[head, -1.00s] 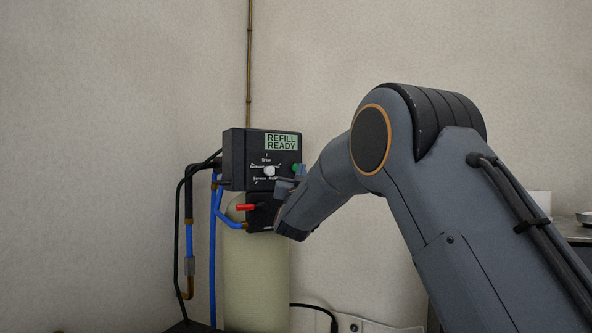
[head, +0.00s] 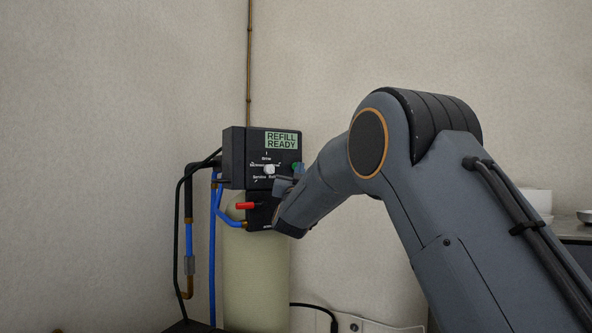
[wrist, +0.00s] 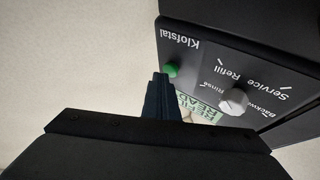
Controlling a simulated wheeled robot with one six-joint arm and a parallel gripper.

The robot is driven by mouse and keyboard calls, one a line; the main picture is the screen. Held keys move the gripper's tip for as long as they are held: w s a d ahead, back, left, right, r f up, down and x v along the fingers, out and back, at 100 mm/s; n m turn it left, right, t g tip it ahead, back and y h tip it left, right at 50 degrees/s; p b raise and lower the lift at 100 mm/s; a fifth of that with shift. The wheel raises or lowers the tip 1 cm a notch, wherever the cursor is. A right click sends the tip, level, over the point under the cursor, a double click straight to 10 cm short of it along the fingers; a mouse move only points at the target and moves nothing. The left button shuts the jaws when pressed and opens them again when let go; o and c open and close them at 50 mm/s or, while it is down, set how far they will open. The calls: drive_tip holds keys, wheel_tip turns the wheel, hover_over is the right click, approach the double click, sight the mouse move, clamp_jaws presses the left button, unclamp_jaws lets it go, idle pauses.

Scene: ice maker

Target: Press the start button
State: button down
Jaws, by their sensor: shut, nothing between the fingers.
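The green button (wrist: 171,70) is on the black front panel of the control unit in the wrist view. It also shows, partly covered, in the head view (head: 296,167). My gripper (wrist: 160,77) is shut and empty, with its tips close beside the green button. I cannot tell whether they touch it. In the head view my gripper (head: 284,184) is at the lower right of the panel. The control unit (head: 234,158) has a white knob (head: 269,170) and a green display (head: 281,141) reading "REFILL READY".
A red-handled valve (head: 246,206) and blue hoses (head: 213,255) are below and left of the unit. A pale tank (head: 255,275) stands under it. A white container (head: 537,202) and a counter are at the far right. Bare wall surrounds the unit.

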drive_tip(key=shift+w+a, duration=0.25)
drive_tip(key=shift+w, duration=0.15)
idle(0.8)
idle(0.4)
drive_tip(key=shift+s+d+b, duration=0.5)
drive_tip(key=shift+s, duration=0.25)
drive_tip(key=shift+s, duration=0.1)
drive_tip(key=s+d, duration=0.1)
drive_tip(key=s+b, duration=0.1)
drive_tip(key=s+d, duration=0.1)
drive_tip(key=s, duration=0.1)
drive_tip(key=shift+d, duration=0.35)
idle(0.5)
